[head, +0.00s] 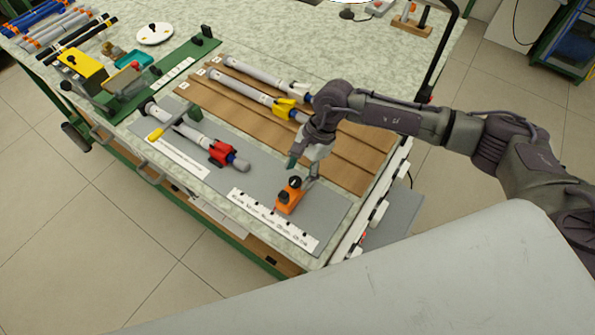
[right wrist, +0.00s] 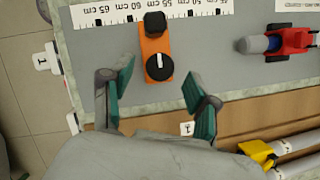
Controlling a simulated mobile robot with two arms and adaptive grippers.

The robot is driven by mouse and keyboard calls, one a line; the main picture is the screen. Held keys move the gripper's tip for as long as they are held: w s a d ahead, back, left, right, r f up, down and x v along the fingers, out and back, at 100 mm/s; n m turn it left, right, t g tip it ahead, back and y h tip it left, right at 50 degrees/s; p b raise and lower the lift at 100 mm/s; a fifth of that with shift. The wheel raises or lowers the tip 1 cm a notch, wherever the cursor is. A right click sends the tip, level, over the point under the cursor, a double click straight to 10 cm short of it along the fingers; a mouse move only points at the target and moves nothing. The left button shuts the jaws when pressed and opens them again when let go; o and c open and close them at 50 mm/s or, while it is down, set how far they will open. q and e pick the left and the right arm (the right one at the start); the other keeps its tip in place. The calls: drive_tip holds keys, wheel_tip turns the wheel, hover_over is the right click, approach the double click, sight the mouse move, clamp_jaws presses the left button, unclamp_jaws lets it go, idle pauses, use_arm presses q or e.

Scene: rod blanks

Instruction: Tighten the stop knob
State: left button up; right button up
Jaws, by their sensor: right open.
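The stop is an orange block (head: 287,200) on the grey mat beside the printed ruler strip. Its round black stop knob (right wrist: 160,66) with a white pointer line shows in the right wrist view, and the knob also shows in the head view (head: 295,183). A second, squarish black piece (right wrist: 155,23) sits on the block's end by the ruler. My right gripper (head: 302,172) is open and empty, close above the stop. In the right wrist view its green-padded fingers (right wrist: 157,84) stand apart on either side of the knob's line, not visibly touching it. My left gripper is out of view.
The ruler strip (head: 273,222) runs along the mat's edge. A grey rod with a red clamp (head: 222,152) lies to the left on the mat. A yellow box (head: 82,65) stands at the far left.

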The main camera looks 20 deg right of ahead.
drive_tip(key=shift+s+a+f, duration=0.1)
drive_tip(key=shift+a+f, duration=0.15)
drive_tip(key=shift+f, duration=0.5)
clamp_jaws()
